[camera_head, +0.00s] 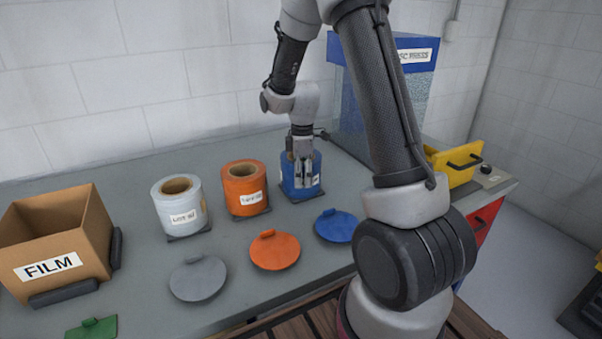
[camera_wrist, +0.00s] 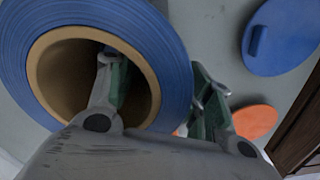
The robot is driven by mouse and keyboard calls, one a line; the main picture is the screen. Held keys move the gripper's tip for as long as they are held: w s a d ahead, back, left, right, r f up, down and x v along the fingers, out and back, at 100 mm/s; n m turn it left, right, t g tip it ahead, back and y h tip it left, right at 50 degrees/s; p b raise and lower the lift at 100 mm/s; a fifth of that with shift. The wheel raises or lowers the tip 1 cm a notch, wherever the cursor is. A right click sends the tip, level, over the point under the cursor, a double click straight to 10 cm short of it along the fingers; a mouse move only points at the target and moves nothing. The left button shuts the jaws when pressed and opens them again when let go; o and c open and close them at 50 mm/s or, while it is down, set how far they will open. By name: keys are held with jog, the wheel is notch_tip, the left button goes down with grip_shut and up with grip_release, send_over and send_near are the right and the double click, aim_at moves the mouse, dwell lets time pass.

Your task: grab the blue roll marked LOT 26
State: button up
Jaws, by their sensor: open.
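The blue roll (camera_head: 287,184) stands upright on the grey bench, at the right end of the row of rolls. Its white label, at the right, is too small to read. My gripper (camera_head: 302,176) points down over it and covers part of it. In the wrist view the blue roll (camera_wrist: 168,45) shows its open cardboard core (camera_wrist: 42,75). There my gripper (camera_wrist: 157,72) is open: one finger reaches into the core, the other stands outside the roll, with the roll's wall between them. Whether either finger touches it I cannot tell.
An orange roll (camera_head: 240,193) and a white roll (camera_head: 178,205) stand to the left. A FILM box (camera_head: 90,225) is at far left. Blue (camera_head: 337,226), orange (camera_head: 275,250) and grey (camera_head: 198,278) lids lie in front. A blue-topped machine (camera_head: 352,110) stands behind right.

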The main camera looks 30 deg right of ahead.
grip_shut()
jog(key=shift+r, duration=0.15)
